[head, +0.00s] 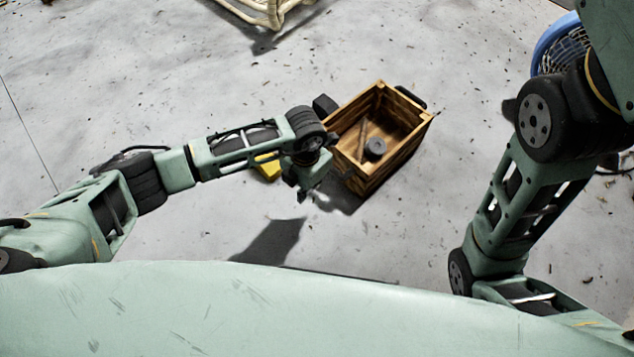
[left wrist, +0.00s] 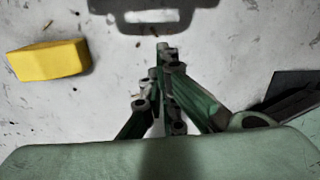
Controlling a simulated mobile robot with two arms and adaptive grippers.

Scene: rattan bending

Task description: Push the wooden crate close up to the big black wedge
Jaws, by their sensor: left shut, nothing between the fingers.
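The wooden crate (head: 396,160) stands open-topped on the floor in the middle of the head view, holding a dark round piece (head: 375,148) and a wooden stick. My left gripper (head: 303,192) is shut and empty, just left of the crate's near left side; I cannot tell whether it touches. Its fingers (left wrist: 165,52) also show in the left wrist view. A black object (head: 324,105) stands by the crate's far left corner, and another dark object (head: 410,97) shows behind its far right corner. I cannot tell which is the big black wedge. My right gripper is out of view.
A yellow block (head: 267,168) lies under my left wrist, and it shows at left in the left wrist view (left wrist: 48,60). A blue basket (head: 556,45) stands at upper right, and a pale rattan piece (head: 265,10) at the top. The floor left of the crate is mostly clear.

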